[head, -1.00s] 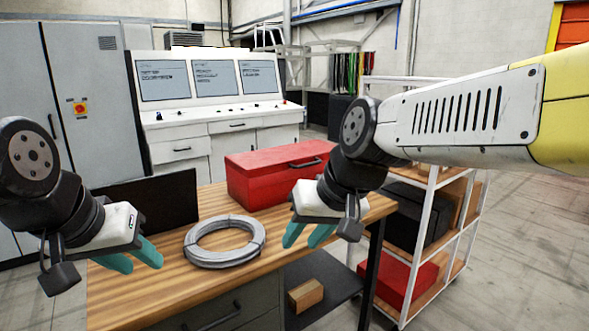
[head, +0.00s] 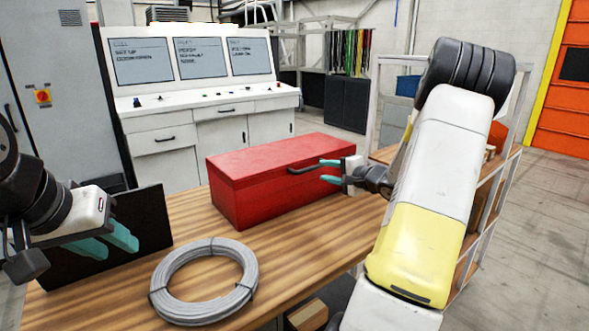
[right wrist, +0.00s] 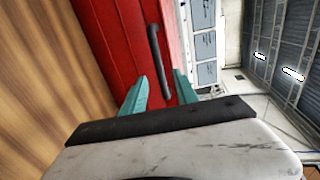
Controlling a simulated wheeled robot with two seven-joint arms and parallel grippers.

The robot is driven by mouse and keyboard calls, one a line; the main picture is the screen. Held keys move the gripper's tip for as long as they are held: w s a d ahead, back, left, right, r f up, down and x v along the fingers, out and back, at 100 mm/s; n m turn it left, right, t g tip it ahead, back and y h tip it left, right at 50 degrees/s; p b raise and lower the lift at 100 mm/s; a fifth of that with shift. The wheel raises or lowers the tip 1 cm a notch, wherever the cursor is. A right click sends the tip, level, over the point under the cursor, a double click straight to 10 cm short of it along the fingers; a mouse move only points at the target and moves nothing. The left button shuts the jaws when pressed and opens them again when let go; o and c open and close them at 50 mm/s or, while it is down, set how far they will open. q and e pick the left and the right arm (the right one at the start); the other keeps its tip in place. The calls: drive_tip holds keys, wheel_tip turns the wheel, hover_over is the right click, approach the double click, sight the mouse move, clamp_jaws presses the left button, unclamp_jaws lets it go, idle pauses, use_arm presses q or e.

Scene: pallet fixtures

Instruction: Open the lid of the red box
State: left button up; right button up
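The red box (head: 270,185) stands on the wooden table with its lid (head: 275,155) closed. A dark bar handle (head: 302,168) is at the lid's right front edge. My right gripper (head: 323,170) is open just right of the handle, its teal fingers pointing at it. In the right wrist view the handle (right wrist: 157,50) runs lengthwise between and ahead of the open fingers, beside the red box (right wrist: 110,40). I cannot tell whether they touch it. My left gripper (head: 118,250) is open and empty at the left, away from the box.
A coil of grey cable (head: 205,282) lies on the wooden table (head: 310,240) in front of the box. A dark panel (head: 130,225) stands behind my left gripper. A shelf rack (head: 487,200) is right of the table, and a white control console (head: 200,110) is behind.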

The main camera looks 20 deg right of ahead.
sight(315, 168)
drive_tip(key=shift+w+f, duration=0.15)
drive_tip(key=shift+w, duration=0.3)
drive_tip(key=x, duration=0.6)
drive_tip(key=shift+w+a, duration=0.1)
drive_tip(key=shift+w, duration=0.2)
clamp_jaws()
idle(0.8)
